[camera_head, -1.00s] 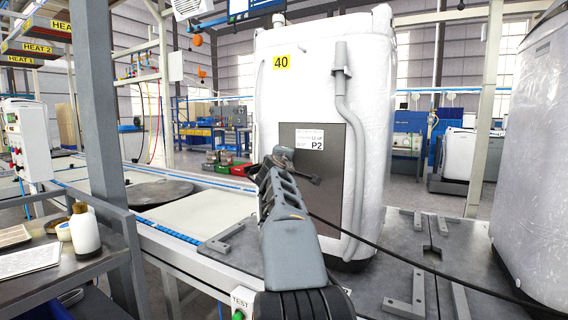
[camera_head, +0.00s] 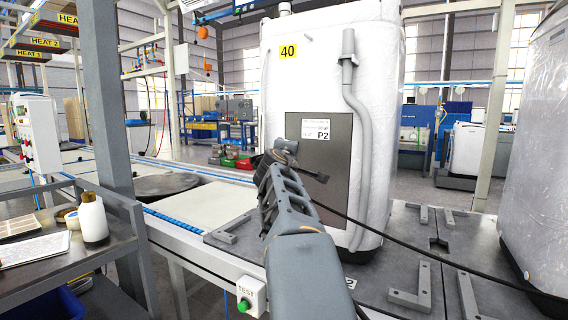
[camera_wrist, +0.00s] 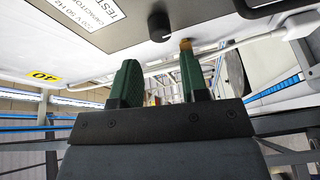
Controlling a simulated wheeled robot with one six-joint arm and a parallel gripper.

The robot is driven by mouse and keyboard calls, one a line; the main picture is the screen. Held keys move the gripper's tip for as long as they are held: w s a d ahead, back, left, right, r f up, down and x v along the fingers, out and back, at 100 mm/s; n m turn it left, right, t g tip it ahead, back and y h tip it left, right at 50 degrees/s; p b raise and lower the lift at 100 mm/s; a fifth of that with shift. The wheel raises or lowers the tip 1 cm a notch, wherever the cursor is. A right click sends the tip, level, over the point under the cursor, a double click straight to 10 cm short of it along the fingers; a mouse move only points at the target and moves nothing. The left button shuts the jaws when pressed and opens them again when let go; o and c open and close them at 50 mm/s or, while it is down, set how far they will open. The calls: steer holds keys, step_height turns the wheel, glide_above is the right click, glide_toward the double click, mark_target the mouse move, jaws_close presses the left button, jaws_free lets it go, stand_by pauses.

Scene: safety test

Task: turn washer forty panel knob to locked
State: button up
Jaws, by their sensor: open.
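Washer forty (camera_head: 310,80) is a tall white wrapped machine with a yellow 40 label. A dark grey panel (camera_head: 335,185) marked P2 is on its front. In the wrist view, a round black knob (camera_wrist: 160,26) sticks out of the panel (camera_wrist: 195,12). The knob's pointer setting cannot be read. My gripper (camera_wrist: 159,58) has two green fingers, spread apart with nothing between them. The knob appears just beyond the fingertips, roughly in line with the gap. In the head view my gripper (camera_head: 285,155) is in front of the panel and hides part of it; the knob cannot be made out there.
A grey hose (camera_head: 357,130) runs down the washer's right side. A black cable (camera_head: 430,255) crosses the dark platform (camera_head: 405,225). Another white machine (camera_head: 540,150) stands at right. A cart with a bottle (camera_head: 92,217) and a post (camera_head: 103,100) are at left.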

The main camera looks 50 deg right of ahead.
steer(key=v, duration=0.7)
stand_by(0.5)
